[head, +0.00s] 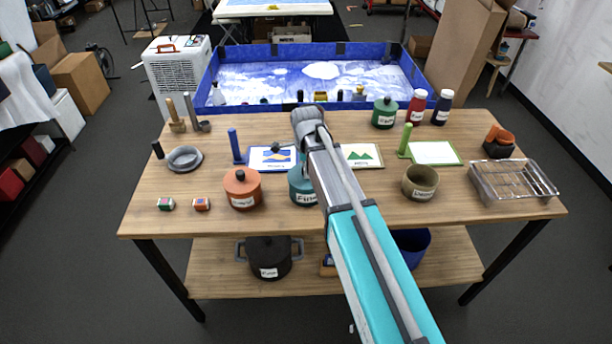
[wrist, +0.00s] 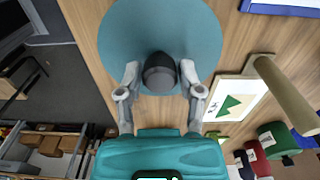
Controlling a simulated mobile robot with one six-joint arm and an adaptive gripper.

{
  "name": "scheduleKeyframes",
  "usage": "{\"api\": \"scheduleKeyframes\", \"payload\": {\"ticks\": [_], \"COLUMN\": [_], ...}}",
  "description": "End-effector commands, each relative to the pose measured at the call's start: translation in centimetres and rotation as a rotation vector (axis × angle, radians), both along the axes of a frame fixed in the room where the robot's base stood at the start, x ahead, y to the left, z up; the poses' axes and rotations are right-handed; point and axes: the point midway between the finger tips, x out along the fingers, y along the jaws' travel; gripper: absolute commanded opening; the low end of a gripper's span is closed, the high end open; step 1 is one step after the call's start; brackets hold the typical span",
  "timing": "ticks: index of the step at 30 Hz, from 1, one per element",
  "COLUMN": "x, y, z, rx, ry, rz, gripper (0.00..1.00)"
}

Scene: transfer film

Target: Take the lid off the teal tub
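The teal tub (head: 303,190) stands on the wooden table in the head view, partly hidden behind my arm, with part of a label showing. In the wrist view its round teal lid (wrist: 205,40) fills the upper middle, with a dark knob (wrist: 160,74) at the lid's lower part. The lid is on the tub as far as I can see. My gripper (wrist: 160,76) has its two grey fingers apart, one on each side of the knob. A small gap seems to show on both sides. In the head view the fingers are hidden by my arm.
An orange pot (head: 242,190) with a dark knob stands just left of the tub. Picture cards (head: 362,156) lie behind. The table's front edge is close to the tub.

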Motion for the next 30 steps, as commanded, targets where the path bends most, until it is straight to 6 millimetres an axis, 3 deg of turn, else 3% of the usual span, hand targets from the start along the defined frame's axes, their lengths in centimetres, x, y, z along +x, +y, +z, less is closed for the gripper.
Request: {"api": "scheduleKeyframes", "payload": {"ticks": [1,5,20,30], "x": [0.0,0.0,0.0,0.0], "y": [0.0,0.0,0.0,0.0], "z": [0.0,0.0,0.5,2.9], "rx": [0.0,0.0,0.0,0.0], "ry": [0.0,0.0,0.0,0.0], "rz": [0.0,0.0,0.0,0.0], "gripper": [0.29,0.07,0.07,0.07]}}
